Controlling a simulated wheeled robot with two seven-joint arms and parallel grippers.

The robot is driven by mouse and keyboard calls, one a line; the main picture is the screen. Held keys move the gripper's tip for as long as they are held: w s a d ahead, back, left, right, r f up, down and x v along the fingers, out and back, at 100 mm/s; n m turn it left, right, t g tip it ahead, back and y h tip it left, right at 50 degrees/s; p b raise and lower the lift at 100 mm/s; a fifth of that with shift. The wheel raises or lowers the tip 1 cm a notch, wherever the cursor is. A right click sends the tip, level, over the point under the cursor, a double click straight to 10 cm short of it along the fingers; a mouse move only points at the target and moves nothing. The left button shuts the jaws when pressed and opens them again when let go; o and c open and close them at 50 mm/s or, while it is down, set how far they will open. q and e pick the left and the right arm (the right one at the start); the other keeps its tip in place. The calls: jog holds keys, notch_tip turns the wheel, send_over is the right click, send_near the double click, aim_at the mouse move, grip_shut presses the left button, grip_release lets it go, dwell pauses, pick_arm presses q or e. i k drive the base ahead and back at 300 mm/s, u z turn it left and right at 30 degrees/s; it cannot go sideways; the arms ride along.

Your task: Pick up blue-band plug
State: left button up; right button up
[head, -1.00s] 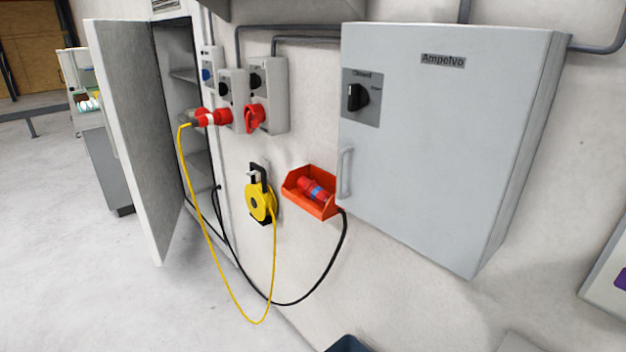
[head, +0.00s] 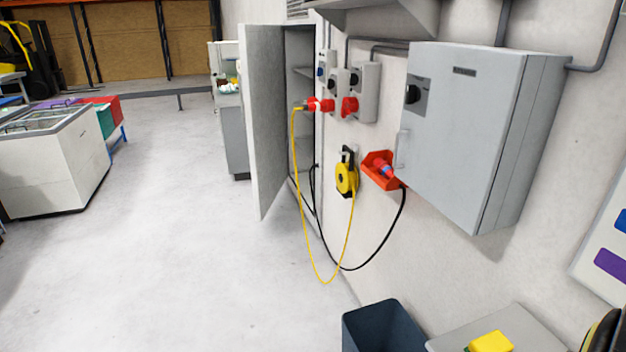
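The blue-band plug (head: 385,170) is red with a blue band and lies in an orange-red wall holder (head: 378,183) left of the grey cabinet. A black cable runs down from the holder and loops low along the wall. Another red plug (head: 314,104) with a white band and a yellow cable sits at a red wall socket, up and to the left. Neither of my grippers shows in the head view.
A tall locker's open door (head: 262,120) sticks out. A dark bin (head: 380,325) and a grey surface with a yellow item (head: 490,342) stand below.

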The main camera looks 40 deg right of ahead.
aim_at(383, 167)
jog(key=u, duration=0.2)
jog(key=i, duration=2.4)
jog(key=z, duration=0.35)
